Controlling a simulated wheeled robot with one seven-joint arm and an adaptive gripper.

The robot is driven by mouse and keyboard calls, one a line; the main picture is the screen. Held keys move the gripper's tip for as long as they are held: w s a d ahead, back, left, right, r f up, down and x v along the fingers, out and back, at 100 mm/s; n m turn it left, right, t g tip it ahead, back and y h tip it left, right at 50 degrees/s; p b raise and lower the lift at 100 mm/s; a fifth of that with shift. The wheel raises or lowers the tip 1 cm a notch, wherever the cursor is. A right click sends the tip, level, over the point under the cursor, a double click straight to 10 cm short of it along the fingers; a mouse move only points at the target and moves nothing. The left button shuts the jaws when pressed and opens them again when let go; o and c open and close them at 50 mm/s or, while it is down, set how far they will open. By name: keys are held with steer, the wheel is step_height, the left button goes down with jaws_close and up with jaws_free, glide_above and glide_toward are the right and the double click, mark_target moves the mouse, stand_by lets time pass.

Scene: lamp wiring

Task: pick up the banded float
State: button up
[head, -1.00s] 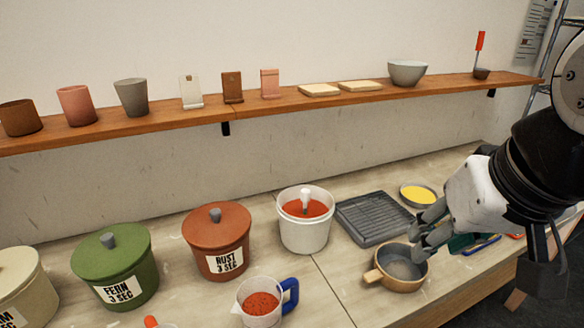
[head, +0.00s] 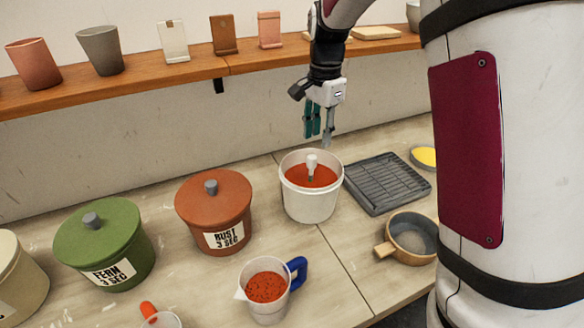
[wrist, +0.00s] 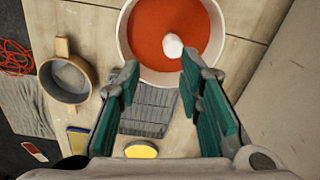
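A white float (head: 311,161) with a rounded top stands in the red-orange liquid of a white bucket (head: 310,207). My gripper (head: 319,138) is above the bucket, pointing down, a little above the float. Its teal-padded fingers (wrist: 160,76) are apart with nothing between them.
A grey ribbed tray (head: 385,182) lies right of the bucket, with a handled pot (head: 398,245) in front. A rust lidded crock (head: 213,215) stands left. A measuring jug (head: 265,290) of red grains with blue handle is in front. A shelf (head: 270,65) runs behind.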

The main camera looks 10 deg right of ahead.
steer(key=shift+w+a+f+m, duration=0.25)
steer(key=shift+w+f+m, duration=0.05)
steer(key=shift+w+f, duration=0.65)
steer(key=p, duration=0.1)
glide_above(312, 176)
steer(key=f, duration=0.7)
steer(key=shift+w+f, duration=0.2)
steer(key=shift+w, duration=0.1)
steer(key=shift+f+p, duration=0.65)
steer(key=shift+f, duration=2.55)
jaws_close()
